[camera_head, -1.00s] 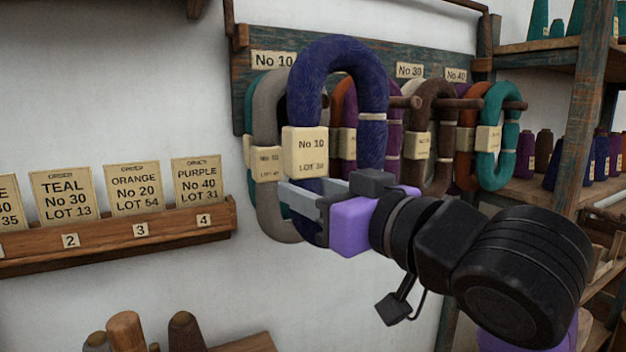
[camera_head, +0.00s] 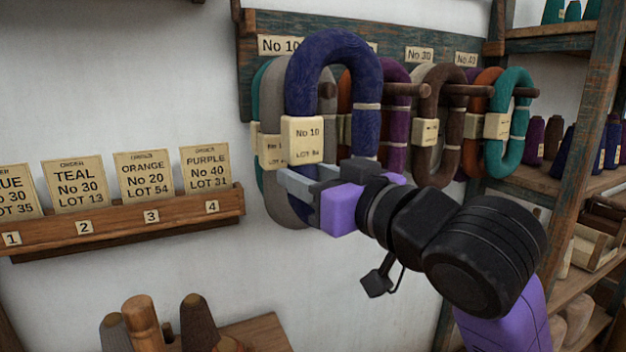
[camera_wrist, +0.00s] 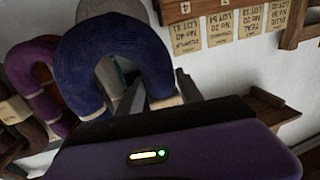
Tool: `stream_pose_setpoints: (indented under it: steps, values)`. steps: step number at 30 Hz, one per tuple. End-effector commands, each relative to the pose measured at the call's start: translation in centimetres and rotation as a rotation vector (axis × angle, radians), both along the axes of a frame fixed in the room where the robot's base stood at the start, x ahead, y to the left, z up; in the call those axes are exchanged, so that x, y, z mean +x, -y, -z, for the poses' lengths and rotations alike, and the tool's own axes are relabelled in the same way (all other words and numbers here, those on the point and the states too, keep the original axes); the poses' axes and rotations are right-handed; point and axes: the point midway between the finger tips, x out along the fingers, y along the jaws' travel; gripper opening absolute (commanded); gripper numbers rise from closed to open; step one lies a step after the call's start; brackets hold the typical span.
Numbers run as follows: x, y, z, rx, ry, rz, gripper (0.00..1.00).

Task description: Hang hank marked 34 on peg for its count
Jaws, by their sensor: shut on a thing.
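My gripper (camera_head: 310,190) is shut on the lower part of a navy blue hank (camera_head: 333,52), which stands upright as a loop. Its cream tag (camera_head: 302,140) reads No 10 and a lot number that looks like 34. The wrist view also shows the hank (camera_wrist: 110,55) above the jaws. The hank is in front of the rack board (camera_head: 395,52) at the No 10 label (camera_head: 279,45). A grey hank (camera_head: 274,195) and a teal one hang behind.
More hanks hang to the right, including purple (camera_head: 397,115), brown (camera_head: 425,150) and teal (camera_head: 514,125), on protruding pegs near labels No 30 (camera_head: 419,54) and No 40 (camera_head: 466,59). An order-card ledge (camera_head: 130,223) is at left. Shelves with cones (camera_head: 580,185) stand at right.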

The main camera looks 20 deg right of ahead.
Motion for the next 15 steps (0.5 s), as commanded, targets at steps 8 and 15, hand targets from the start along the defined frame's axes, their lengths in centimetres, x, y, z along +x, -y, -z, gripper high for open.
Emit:
stream_pose_setpoints:
  steps: [8,15]
  values:
    - [1.5,0.0,0.0,-0.002,0.001,0.0,0.0]
    - [2.8,0.0,0.1,-0.001,0.001,0.001,0.0]
